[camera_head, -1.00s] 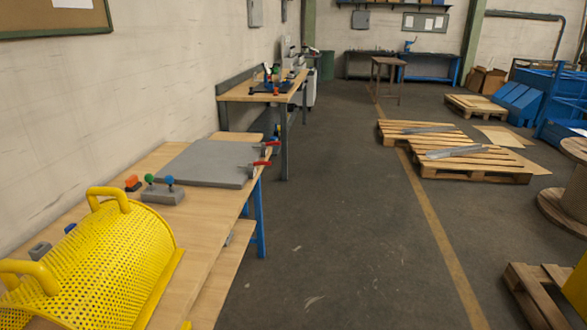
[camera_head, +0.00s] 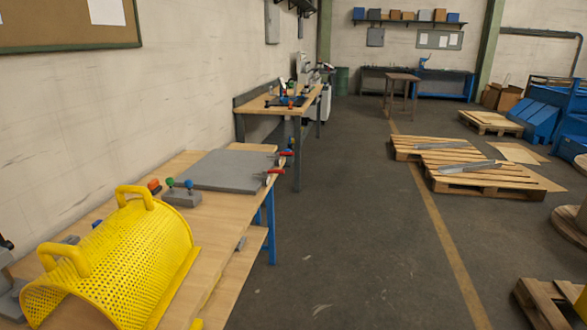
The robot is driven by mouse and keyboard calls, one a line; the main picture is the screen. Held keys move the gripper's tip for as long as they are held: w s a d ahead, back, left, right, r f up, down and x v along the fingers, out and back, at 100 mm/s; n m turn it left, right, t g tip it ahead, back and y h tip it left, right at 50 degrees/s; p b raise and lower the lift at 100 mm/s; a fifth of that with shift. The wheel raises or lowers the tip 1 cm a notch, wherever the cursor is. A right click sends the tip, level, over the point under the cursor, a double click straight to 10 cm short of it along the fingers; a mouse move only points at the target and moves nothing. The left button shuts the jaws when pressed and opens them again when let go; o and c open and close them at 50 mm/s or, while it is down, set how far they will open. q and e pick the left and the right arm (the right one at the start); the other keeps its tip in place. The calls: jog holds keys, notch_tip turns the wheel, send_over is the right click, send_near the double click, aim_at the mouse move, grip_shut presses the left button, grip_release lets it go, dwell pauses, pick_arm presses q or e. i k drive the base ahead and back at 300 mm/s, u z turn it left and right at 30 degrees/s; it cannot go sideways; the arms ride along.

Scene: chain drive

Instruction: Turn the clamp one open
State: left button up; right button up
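Two small clamps with red handles sit at the right edge of a flat grey plate (camera_head: 228,171) on the wooden workbench (camera_head: 215,235). The near clamp (camera_head: 275,171) is at the plate's front right corner, and the far clamp (camera_head: 286,153) is at its back right. Both handles point out to the right, past the bench edge. I cannot tell which is clamp one, or whether either is tight. Neither of my grippers is in view.
A yellow perforated guard (camera_head: 125,262) with two handles stands on the near bench. Behind it is a grey block (camera_head: 182,197) with coloured knobs. A second bench (camera_head: 262,103) stands farther along the wall. The floor right of the benches is clear up to the pallets (camera_head: 470,172).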

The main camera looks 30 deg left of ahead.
aim_at(275, 172)
jog(key=u, duration=0.1)
jog(key=i, duration=2)
jog(key=u, duration=1.4)
jog(key=i, duration=1.15)
jog(key=u, duration=1.2)
jog(key=i, duration=0.2)
jog(key=u, duration=0.25)
